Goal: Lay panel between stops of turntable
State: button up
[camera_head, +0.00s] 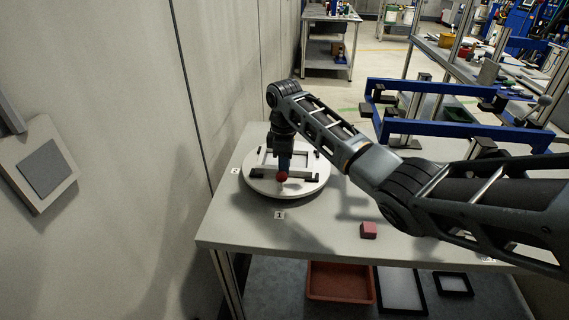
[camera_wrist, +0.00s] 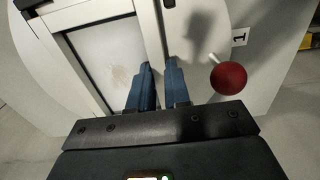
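The white round turntable (camera_head: 256,187) lies on the grey table, and part of it also shows in the wrist view (camera_wrist: 29,60). The panel, a pale framed rectangle with a grey pane (camera_wrist: 108,58), appears on the turntable, partly hidden by my gripper in the head view. My gripper (camera_wrist: 158,68) points down over the turntable. Its blue fingers stand close together, one on each side of the panel's right frame bar, seemingly shut on it. Dark stops (camera_head: 257,174) show near the turntable's front edge. A red ball knob (camera_wrist: 228,78) stands beside my fingers.
Labels 1 (camera_head: 279,215) and 2 (camera_head: 235,170) mark the table (camera_head: 320,235). A pink block (camera_head: 368,230) lies near its front edge. A blue frame fixture (camera_head: 440,128) stands right. A wall runs close on the left. A red-brown bin (camera_head: 340,283) sits below.

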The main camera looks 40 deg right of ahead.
jog(key=o, duration=0.4)
jog(key=shift+o, duration=0.2)
notch_tip(320, 180, up, 12)
jog(key=shift+r, duration=0.15)
dwell(0.4)
